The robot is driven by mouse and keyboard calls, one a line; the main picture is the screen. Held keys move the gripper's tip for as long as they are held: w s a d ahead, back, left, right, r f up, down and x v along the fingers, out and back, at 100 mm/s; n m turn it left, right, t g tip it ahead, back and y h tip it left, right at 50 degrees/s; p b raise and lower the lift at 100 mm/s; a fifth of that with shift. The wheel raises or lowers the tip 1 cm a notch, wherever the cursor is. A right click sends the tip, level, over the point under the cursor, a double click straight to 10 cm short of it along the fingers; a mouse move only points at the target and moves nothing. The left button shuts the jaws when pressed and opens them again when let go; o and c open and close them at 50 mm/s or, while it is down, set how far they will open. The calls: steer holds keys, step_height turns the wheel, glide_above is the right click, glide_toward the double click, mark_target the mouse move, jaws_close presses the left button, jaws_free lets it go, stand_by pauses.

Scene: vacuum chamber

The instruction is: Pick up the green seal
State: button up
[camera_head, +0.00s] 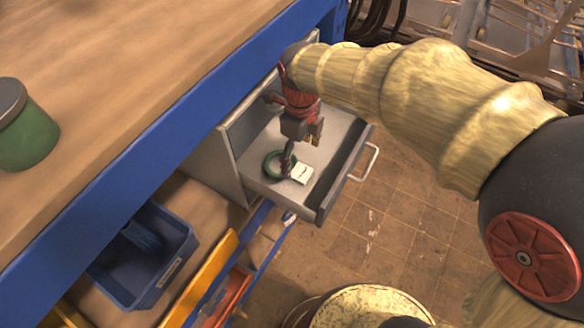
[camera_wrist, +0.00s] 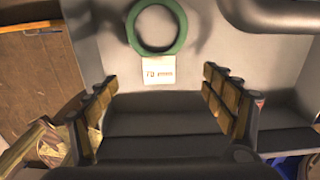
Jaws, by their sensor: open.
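The green seal (camera_head: 271,165) is a ring lying flat in the open grey drawer (camera_head: 253,178), and it partly overlaps a small white label card (camera_head: 301,173). In the wrist view the green seal (camera_wrist: 134,42) shows at the top centre with the white label (camera_wrist: 158,71) just below it. My gripper (camera_head: 288,166) points down into the drawer, close to the seal in the head view. In the wrist view my gripper (camera_wrist: 160,92) has its two yellow-padded fingers wide apart with nothing between them. Part of the seal is hidden behind my gripper in the head view.
The drawer's side walls and front with its handle (camera_head: 366,162) surround the seal. A wooden bench top (camera_head: 120,60) with a blue edge (camera_head: 150,160) lies to the left, holding a green jar (camera_head: 24,135). A blue bin (camera_head: 165,275) sits below the bench.

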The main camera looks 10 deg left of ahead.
mark_target(295, 169)
steer(key=f, duration=0.2)
steer(key=a+f, duration=0.1)
steer(key=f, duration=0.2)
steer(key=shift+w+a+p, duration=0.1)
steer(key=shift+w+p, duration=0.05)
steer(key=shift+p, duration=0.25)
steer(key=shift+f, duration=0.35)
steer(key=shift+c, duration=1.4)
steer(key=c, duration=1.4)
steer(key=shift+r, duration=0.1)
